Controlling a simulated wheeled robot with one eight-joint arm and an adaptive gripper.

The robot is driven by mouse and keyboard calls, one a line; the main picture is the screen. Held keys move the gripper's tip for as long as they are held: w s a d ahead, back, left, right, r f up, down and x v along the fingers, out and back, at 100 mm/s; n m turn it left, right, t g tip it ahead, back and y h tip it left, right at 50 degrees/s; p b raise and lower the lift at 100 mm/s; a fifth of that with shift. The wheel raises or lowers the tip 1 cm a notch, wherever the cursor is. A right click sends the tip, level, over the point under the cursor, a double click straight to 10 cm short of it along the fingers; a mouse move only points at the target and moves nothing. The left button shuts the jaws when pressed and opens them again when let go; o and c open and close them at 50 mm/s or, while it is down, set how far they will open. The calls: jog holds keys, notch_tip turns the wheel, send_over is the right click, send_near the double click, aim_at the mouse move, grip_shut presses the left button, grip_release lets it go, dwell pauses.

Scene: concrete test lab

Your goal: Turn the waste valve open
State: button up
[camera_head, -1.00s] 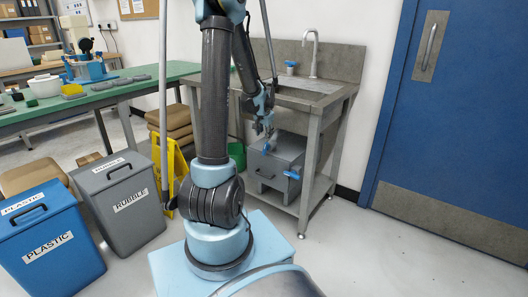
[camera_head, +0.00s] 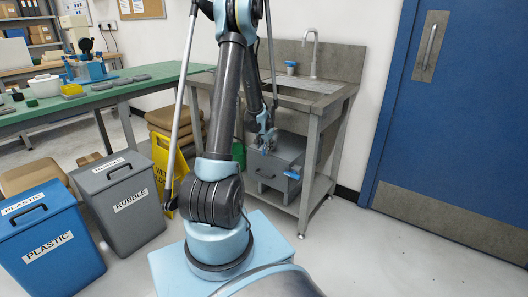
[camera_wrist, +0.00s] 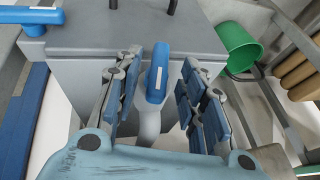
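A grey metal box (camera_head: 272,172) stands on the shelf under the sink. In the wrist view, a blue lever handle (camera_wrist: 157,72) with a small pale label sits on a grey pipe in front of the box. A second blue handle (camera_wrist: 32,17) lies across the upper left, also with a pale label; it shows in the head view (camera_head: 291,175). I cannot read either label, so I cannot tell which is the waste valve. My gripper (camera_wrist: 160,68) is open, its fingers on either side of the first handle with gaps visible. In the head view my gripper (camera_head: 264,140) is at the box.
The sink bench (camera_head: 325,105) has a steel leg in front and a tap with a blue handle (camera_head: 291,66) above. A green bucket (camera_wrist: 238,45) stands beside the box. Bins and a yellow wet-floor sign (camera_head: 164,165) stand to the left. The floor at right is clear.

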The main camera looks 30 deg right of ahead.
aim_at(265, 156)
jog(key=shift+x, duration=1.85)
grip_shut()
